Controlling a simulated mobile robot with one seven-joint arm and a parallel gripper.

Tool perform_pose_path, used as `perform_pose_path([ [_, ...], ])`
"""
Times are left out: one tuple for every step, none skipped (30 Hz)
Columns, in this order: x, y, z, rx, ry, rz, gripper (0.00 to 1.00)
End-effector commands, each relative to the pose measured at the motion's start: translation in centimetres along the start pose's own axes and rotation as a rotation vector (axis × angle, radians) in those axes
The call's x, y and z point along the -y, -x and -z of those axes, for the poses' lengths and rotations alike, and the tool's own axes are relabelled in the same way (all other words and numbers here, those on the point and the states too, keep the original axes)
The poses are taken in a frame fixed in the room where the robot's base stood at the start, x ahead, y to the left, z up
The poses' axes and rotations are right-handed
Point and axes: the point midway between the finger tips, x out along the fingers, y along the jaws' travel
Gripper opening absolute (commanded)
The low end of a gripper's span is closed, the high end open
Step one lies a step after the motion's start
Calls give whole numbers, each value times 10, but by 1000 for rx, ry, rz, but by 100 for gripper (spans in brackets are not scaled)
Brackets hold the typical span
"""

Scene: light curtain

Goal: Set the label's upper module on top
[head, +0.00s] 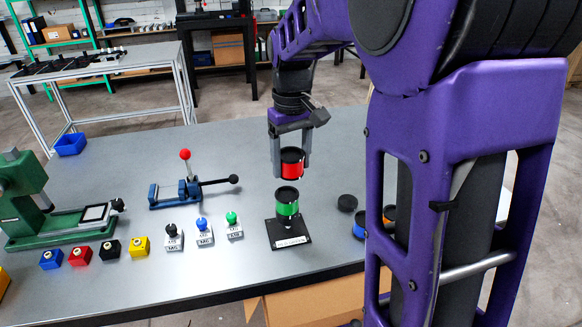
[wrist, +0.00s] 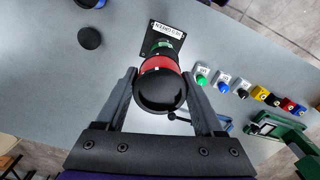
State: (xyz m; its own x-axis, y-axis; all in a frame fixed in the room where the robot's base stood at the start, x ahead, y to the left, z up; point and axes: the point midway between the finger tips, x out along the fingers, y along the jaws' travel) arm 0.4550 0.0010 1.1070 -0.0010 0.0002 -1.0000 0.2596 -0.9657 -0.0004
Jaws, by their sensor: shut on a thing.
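My gripper (head: 291,160) is shut on a red module (head: 291,169) with a black top and holds it above the green module, apart from it in the head view. The green module (head: 287,205) has a black top and stands upright on a black base (head: 289,233). A white label (head: 290,242) lies on the base's front edge; its print is too small to read in the head view. In the wrist view the red module (wrist: 158,64) sits between the fingers and largely hides the green module (wrist: 163,45).
A black disc (head: 347,202) and a blue module (head: 359,225) lie to the right, partly behind my arm. Left of the base are several small buttons and coloured blocks (head: 139,246), a blue clamp (head: 178,190) with a red knob, and a green press (head: 60,222).

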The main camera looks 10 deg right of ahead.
Motion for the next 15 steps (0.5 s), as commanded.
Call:
perform_pose_path([
  [0,4,0,-1,13,-1,21],
  [0,5,0,-1,22,-1,21],
  [0,6,0,-2,30,-1,21],
  [0,7,0,-2,35,-1,21],
  [0,8,0,-2,39,-1,21],
  [0,8,0,-1,44,-1,21],
  [0,8,0,-1,46,-1,21],
  [0,7,0,-1,48,-1,21],
  [0,6,0,0,49,-1,21],
  [0,5,0,0,49,-1,21],
  [0,3,0,1,49,0,21],
  [0,1,-1,1,49,0,21],
  [0,-1,0,1,49,0,21],
  [0,-3,0,1,49,0,21],
  [0,-6,0,1,48,0,21],
])
